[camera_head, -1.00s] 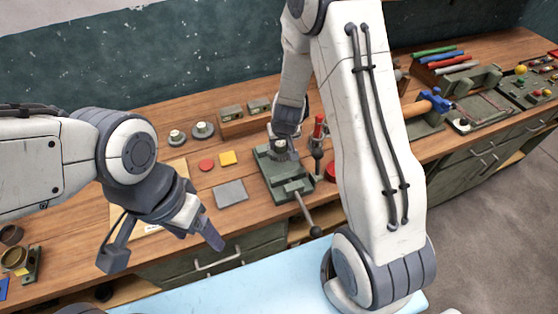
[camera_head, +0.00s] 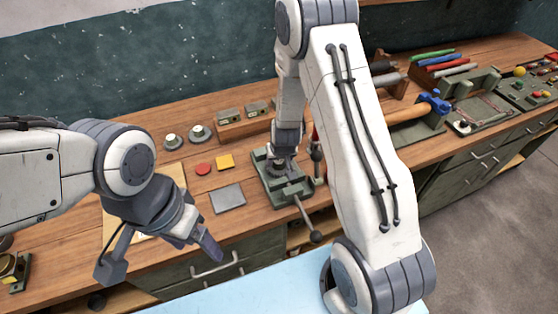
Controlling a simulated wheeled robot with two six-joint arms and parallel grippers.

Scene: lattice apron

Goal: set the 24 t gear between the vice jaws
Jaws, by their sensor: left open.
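The green vice (camera_head: 284,184) stands on the bench with its handle toward the front. My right gripper (camera_head: 285,153) points down right over the vice jaws. A small dark round part, possibly the 24 t gear (camera_head: 279,161), shows at its tips by the jaws. The fingers are too small and hidden to tell whether they grip it, and its seating is unclear. My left gripper (camera_head: 158,258) is open and empty, in front of the bench at the left. Two other round metal parts (camera_head: 173,142) (camera_head: 200,134) stand at the back left.
A wooden block with metal pieces (camera_head: 243,124) stands behind. A blue-headed hammer (camera_head: 433,103) lies right, beyond my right arm.

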